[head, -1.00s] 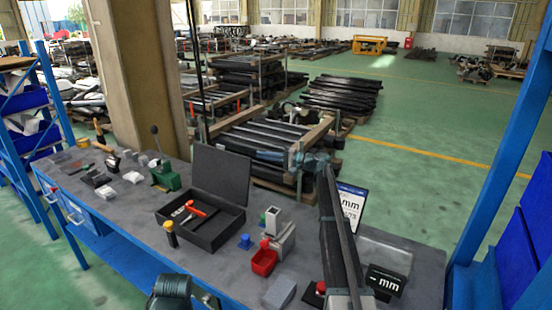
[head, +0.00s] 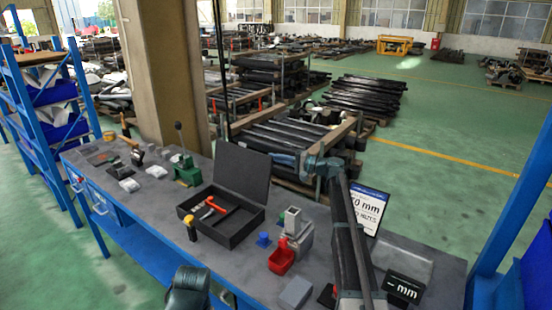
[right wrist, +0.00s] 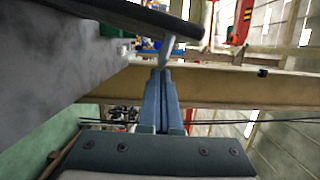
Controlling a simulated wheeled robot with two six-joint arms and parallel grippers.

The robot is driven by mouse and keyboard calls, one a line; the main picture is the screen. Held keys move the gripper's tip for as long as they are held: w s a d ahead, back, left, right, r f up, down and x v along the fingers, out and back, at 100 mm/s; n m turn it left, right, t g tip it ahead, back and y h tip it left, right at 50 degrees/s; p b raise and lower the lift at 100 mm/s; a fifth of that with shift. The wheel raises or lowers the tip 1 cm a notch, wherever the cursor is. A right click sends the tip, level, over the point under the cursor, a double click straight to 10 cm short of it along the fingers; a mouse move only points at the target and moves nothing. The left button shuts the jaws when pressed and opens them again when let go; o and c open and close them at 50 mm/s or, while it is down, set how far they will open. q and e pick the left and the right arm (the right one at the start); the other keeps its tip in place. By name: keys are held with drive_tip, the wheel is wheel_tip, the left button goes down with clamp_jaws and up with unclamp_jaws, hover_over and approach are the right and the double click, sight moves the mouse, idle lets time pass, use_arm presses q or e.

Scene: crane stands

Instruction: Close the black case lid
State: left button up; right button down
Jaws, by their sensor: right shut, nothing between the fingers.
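The black case (head: 231,238) stands on the grey workbench with its lid (head: 242,168) raised about upright at the back. An orange-red handled tool and other small items lie in it. My right gripper (head: 276,156) reaches in from the right, by the lid's upper right corner. In the right wrist view its blue-grey fingers (right wrist: 162,74) are shut and empty. What looks like the lid's dark edge (right wrist: 150,15) crosses just above their tips, so the fingers seem to be on the lid's far side. I cannot tell whether they touch it. My left gripper is not in view.
Right of the case stand a blue knob (head: 263,240), a red bin (head: 281,257) and a grey block (head: 295,292). A yellow-topped black tool (head: 190,228) stands close in front. A green lever press (head: 187,171) is to its left. A pillar rises behind the bench.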

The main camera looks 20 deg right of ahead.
drive_tip(key=s+a+r+n+p, duration=0.1)
drive_tip(key=a, duration=0.1)
drive_tip(key=s+a+r+n+p, duration=0.1)
drive_tip(key=s+n+p, duration=0.1)
drive_tip(key=s+a+r+n+h+p, duration=0.1)
drive_tip(key=a+p, duration=0.1)
drive_tip(key=shift+s+a+r, duration=0.15)
drive_tip(key=shift+s+a, duration=0.2)
drive_tip(key=s+a+f+n+t+h+b, duration=0.1)
drive_tip(key=s+a+f+n+h+b, duration=0.3)
drive_tip(key=s+a+f+n+b, duration=0.5)
drive_tip(key=shift+s+a+f+n, duration=1.7)
drive_tip(key=shift+a+f, duration=0.1)
drive_tip(key=shift+a, duration=1.8)
